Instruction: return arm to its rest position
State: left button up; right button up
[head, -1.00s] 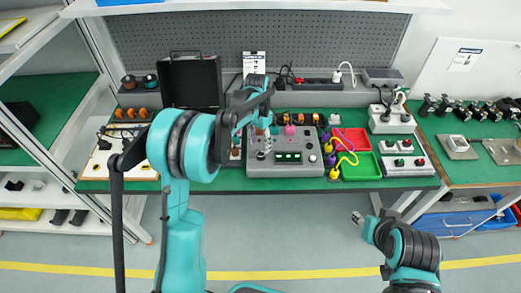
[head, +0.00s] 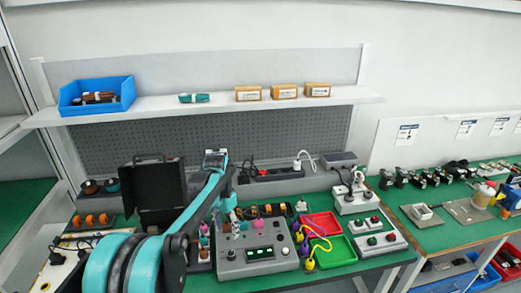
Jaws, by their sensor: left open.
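My left arm (head: 200,207) comes in from the lower left and reaches up over the bench. Its forearm bends at the top, and the wrist hangs down. My left gripper (head: 229,206) points down, open, near the back left corner of a grey control box (head: 258,262) with a green-lit display. It looks empty, but it is small and partly covered by the forearm, and I cannot tell whether it touches anything. My right arm and its gripper are not in view.
Around the left gripper are an open black case (head: 155,205), a red bin (head: 321,224), a green bin (head: 336,251) with yellow cables, and grey switch boxes (head: 380,243). A shelf (head: 215,109) above holds a blue bin (head: 97,95) and small boxes.

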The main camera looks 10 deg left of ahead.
pick_arm(q)
jog(key=s+r+n+t, duration=0.1)
jog(key=s+r+t, duration=0.1)
jog(key=s+r, duration=0.35)
jog(key=s+r+n+t, duration=0.1)
jog(key=s+r+n, duration=0.1)
jog(key=s, duration=0.6)
jog(key=s+f+n+t, duration=0.2)
jog(key=s+f+t, duration=0.2)
jog(key=s, duration=0.9)
jog(key=shift+s+d+y, duration=0.15)
jog(key=shift+d+y, duration=0.1)
jog(key=shift+y, duration=0.05)
